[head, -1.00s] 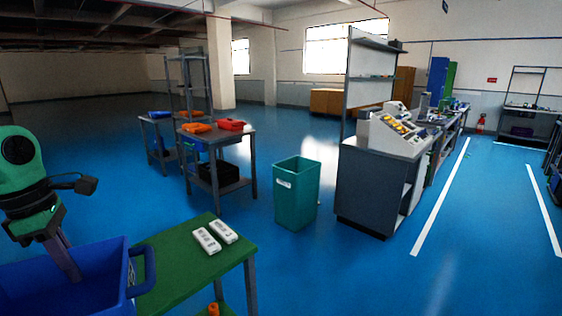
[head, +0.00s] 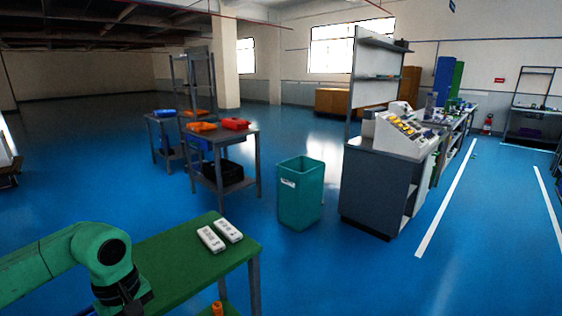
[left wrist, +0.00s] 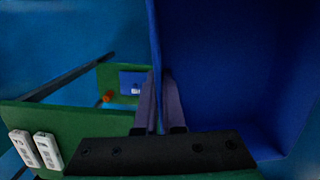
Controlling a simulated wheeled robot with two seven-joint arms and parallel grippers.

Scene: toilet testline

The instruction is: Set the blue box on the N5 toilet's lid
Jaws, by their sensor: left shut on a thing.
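The blue box (left wrist: 225,65) fills the right of the left wrist view, and its wall lies between my left gripper's fingers (left wrist: 160,108). The gripper is shut on that wall. In the head view my green left arm crosses the lower left, and the box and fingertips are out of the picture. In the wrist view the box is over or beside the green table (left wrist: 70,122); I cannot tell whether it touches it. No toilet or lid shows in either view. My right gripper is not in view.
The green table (head: 185,265) holds two white devices (head: 220,234), with an orange item (head: 217,308) below. A teal bin (head: 300,195), a grey table (head: 225,145) with orange and red trays and a grey workbench (head: 385,185) stand beyond. Blue floor lies clear between them.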

